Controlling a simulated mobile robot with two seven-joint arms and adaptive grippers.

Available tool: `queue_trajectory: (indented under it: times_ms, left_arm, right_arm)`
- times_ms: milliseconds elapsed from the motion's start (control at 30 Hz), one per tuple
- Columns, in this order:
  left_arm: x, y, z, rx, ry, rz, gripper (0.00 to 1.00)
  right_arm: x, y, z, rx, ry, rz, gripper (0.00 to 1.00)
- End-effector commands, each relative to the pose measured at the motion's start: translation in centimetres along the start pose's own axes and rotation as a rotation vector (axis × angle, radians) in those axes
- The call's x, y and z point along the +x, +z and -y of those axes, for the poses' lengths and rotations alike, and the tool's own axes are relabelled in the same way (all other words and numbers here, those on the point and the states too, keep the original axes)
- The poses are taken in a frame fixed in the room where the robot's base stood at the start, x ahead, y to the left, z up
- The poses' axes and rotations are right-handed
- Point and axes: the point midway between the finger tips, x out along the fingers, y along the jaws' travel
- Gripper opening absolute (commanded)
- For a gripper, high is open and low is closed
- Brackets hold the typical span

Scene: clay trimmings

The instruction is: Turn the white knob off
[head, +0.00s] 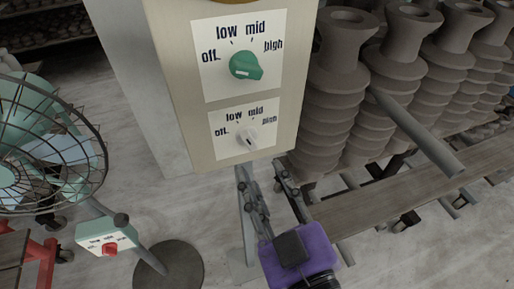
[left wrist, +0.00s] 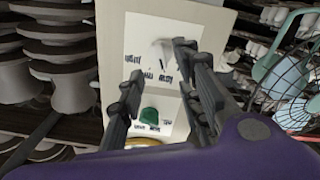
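The white knob (head: 246,138) sits on the lower white label plate of a cream control box, marked off, low, mid and high. I cannot tell clearly which mark it points at. My left gripper (head: 260,169) is just below the box, its two fingers apart and pointing up toward the white knob. In the left wrist view, which shows the panel upside down, the white knob (left wrist: 162,46) appears between the open fingers (left wrist: 158,60) near their tips. Nothing is held. My right gripper is in neither view.
A green knob (head: 246,66) is on the upper label plate (head: 211,83) of the same box. A caged fan (head: 45,150) stands at left, with a red knob (head: 110,249) on its small box. Stacked grey ribbed clay pieces (head: 345,100) and a projecting bar (head: 418,132) are at right.

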Motion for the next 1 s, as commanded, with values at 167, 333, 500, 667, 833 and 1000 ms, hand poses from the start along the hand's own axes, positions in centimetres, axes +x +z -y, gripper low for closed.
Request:
queue_trajectory:
  times_ms: [167,333,500,667,833,1000]
  left_arm:
    - [2.8,-0.3,-0.1,0.0,0.002,-0.009,0.32]
    - [5.4,-0.3,0.0,0.0,0.002,-0.009,0.32]
    - [6.9,-0.3,0.0,-0.002,0.001,-0.007,0.32]
    - [7.2,-0.2,0.0,-0.002,0.001,-0.006,0.32]
    - [7.2,-0.2,0.0,-0.002,0.001,-0.005,0.29]
    - [7.2,-0.2,0.0,-0.002,0.001,-0.005,0.07]
  right_arm:
    - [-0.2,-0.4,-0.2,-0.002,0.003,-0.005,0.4]
    - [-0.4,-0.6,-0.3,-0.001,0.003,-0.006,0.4]
    - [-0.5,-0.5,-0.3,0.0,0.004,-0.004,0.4]
    - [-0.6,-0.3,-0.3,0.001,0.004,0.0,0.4]
    - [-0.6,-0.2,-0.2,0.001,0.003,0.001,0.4]
    - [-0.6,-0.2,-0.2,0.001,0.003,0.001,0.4]
